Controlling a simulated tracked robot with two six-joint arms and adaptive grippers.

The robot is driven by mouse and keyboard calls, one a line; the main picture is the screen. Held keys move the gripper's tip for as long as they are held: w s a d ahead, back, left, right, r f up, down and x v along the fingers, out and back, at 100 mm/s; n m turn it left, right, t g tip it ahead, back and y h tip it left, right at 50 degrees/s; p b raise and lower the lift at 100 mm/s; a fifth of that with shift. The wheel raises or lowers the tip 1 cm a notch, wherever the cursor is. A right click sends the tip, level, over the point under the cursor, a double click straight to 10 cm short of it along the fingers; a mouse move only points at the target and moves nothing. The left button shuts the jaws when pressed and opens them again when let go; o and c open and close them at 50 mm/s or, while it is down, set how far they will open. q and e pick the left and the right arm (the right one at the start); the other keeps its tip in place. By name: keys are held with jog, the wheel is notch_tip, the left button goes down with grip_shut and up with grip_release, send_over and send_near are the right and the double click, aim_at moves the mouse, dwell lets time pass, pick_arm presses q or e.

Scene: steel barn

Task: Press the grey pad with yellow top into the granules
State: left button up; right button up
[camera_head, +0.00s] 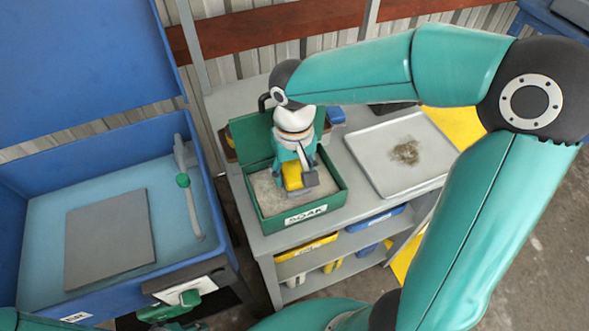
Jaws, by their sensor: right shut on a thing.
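My right gripper (296,170) reaches down over a green box (325,205) labelled "SOAK". It is shut on the grey pad with yellow top (292,177). The yellow top shows clearly, while most of the grey part is hidden below it and by the gripper. Pale grey granules (268,196) fill the box. The pad is over the granules, low inside the box outline; I cannot tell whether it touches them. My left gripper is not in view.
The box stands on a grey cart with its green lid (250,138) raised behind. A grey tray (375,165) with a dark smudge (405,151) lies to the right. A blue basin (205,262) with an open lid stands left, holding a grey plate (110,235).

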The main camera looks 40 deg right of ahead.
aim_at(294, 171)
jog(key=shift+f+b, duration=0.55)
dwell(1.4)
jog(key=shift+r, duration=0.1)
jog(key=shift+r+p, duration=2.85)
jog(key=shift+r, duration=0.6)
